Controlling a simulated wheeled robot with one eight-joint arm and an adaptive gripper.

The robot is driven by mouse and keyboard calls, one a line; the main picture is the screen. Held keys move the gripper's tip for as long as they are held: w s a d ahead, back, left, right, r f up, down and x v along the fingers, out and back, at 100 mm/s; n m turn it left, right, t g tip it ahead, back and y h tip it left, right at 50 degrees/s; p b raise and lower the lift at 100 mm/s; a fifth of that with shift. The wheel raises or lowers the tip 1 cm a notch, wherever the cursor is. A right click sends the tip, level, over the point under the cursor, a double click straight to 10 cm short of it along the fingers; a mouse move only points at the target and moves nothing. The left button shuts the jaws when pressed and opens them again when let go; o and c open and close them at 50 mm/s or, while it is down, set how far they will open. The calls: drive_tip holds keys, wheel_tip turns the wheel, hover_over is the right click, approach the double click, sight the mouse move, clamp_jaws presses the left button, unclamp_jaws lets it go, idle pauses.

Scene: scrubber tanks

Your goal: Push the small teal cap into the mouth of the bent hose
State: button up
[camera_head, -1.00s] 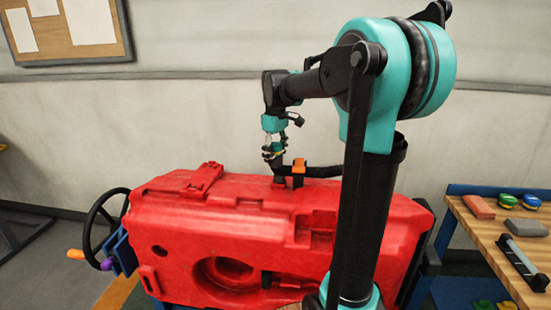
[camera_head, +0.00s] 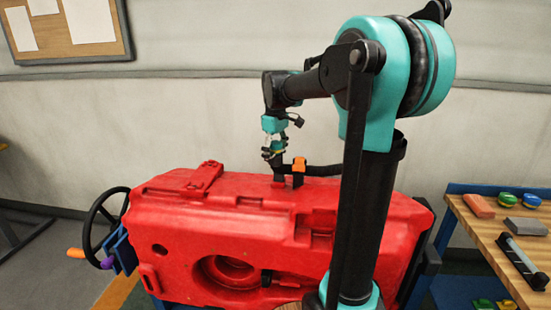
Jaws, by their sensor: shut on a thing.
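The bent hose (camera_head: 322,171) is black and lies along the top back of the red tank (camera_head: 200,225). An orange clip (camera_head: 299,166) holds it, and its left end turns upward below my gripper. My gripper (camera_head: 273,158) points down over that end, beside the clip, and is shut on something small. The teal cap cannot be told apart from the teal parts of my gripper at this size. I cannot tell whether the cap touches the hose mouth.
A black handwheel (camera_head: 98,222) stands at the tank's left. The wall behind is bare apart from a pinboard (camera_head: 75,30).

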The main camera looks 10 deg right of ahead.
sight(275, 142)
idle(0.7)
drive_tip(key=o, duration=1.8)
drive_tip(key=shift+c, duration=0.2)
drive_tip(key=shift+o, duration=0.6)
drive_tip(key=shift+r, duration=0.15)
drive_tip(key=shift+r, duration=2.2)
